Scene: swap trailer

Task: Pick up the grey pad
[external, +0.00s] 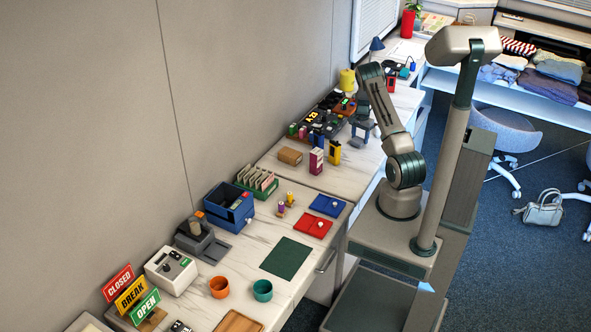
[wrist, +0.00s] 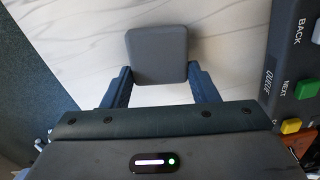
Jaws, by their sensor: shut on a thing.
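The grey pad (wrist: 157,55) is a rounded square between the two fingers of my gripper (wrist: 159,76) in the wrist view. My gripper is shut on it, with a finger against each side near its lower edge. Pale marble-patterned counter shows around the pad; I cannot tell whether the pad touches it. In the external view my gripper (external: 361,134) is low over the far part of the counter, right of the dark button panel. I cannot make out the pad there.
A dark button panel (wrist: 288,75) with green and yellow buttons stands close on the right in the wrist view. In the external view, a yellow bottle (external: 334,152), a pink box (external: 316,161) and a brown box (external: 290,156) stand nearer on the counter.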

